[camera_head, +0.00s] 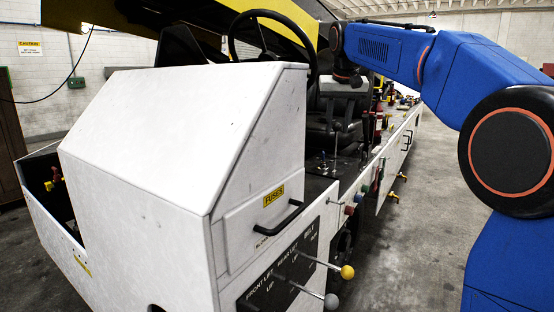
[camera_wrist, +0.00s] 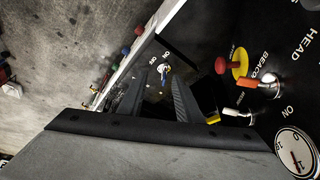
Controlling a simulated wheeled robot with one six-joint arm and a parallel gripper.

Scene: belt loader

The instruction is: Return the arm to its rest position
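My blue arm (camera_head: 440,75) enters the head view from the right and reaches left over the loader to beside the steering wheel (camera_head: 268,40). In the head view its far end is dark and partly hidden, and I cannot make out the fingers there. In the wrist view my gripper (camera_wrist: 161,85) shows two dark fingers with a clear gap between them; it is open and empty. A small pale switch (camera_wrist: 164,70) shows in line with the gap, farther off; I see no contact.
The dashboard has a red knob (camera_wrist: 221,66) on a yellow disc, an orange switch (camera_wrist: 260,87), a white switch (camera_wrist: 236,113) and a gauge (camera_wrist: 297,156) beside the gripper. Concrete floor (camera_head: 420,215) is clear at right.

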